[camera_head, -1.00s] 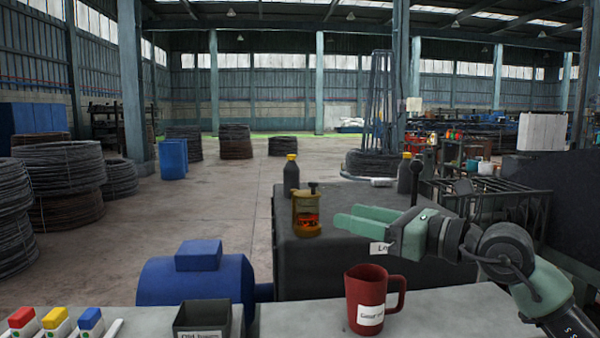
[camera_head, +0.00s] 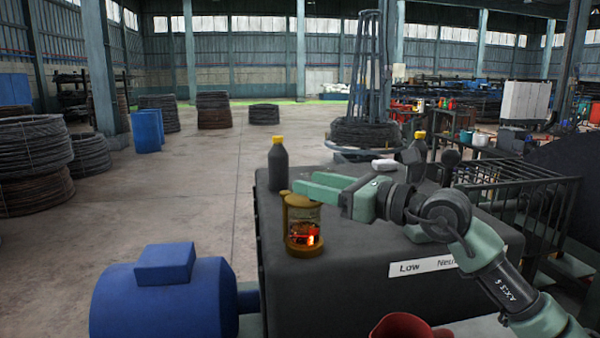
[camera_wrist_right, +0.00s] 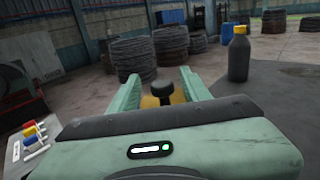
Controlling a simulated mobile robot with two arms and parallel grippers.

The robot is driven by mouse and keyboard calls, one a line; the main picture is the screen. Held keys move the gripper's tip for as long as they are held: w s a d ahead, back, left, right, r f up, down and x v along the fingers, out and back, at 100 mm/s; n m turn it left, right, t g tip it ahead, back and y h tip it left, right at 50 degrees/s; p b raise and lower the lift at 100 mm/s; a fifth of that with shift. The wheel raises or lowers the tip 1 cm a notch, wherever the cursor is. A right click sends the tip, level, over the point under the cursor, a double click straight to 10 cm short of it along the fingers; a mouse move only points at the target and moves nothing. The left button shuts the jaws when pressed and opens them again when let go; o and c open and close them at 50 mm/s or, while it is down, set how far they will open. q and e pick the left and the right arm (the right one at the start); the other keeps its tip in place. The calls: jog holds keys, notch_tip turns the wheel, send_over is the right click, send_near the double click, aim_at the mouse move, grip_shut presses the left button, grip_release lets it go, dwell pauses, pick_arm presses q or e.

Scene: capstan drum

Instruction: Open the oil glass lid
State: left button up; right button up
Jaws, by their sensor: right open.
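The oil glass (camera_head: 303,232) is a brass-coloured cup with a glowing reddish window, upright on the dark gearbox housing (camera_head: 345,245). My right gripper (camera_head: 308,188) is at the top of the oil glass and hides its black lid knob in the head view. In the right wrist view the black knob (camera_wrist_right: 163,88) shows between the two open green fingers, with amber parts of the glass (camera_wrist_right: 155,101) below it. The lid looks closed, but it is mostly hidden. I cannot tell whether the fingers touch the knob. My left gripper is not in view.
A dark bottle with a yellow cap (camera_head: 278,165) stands close behind the oil glass. Another yellow-capped bottle (camera_head: 417,150) and a black-knobbed lever (camera_head: 450,160) are farther right. A blue motor (camera_head: 160,300) is at front left. A red mug (camera_head: 400,326) is at the bottom edge.

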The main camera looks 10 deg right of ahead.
aim_at(301, 197)
jog(key=p+x, duration=0.1)
jog(key=x, duration=0.3)
jog(key=shift+w+f, duration=0.1)
jog(key=shift+d, duration=0.1)
grip_shut()
dwell(1.2)
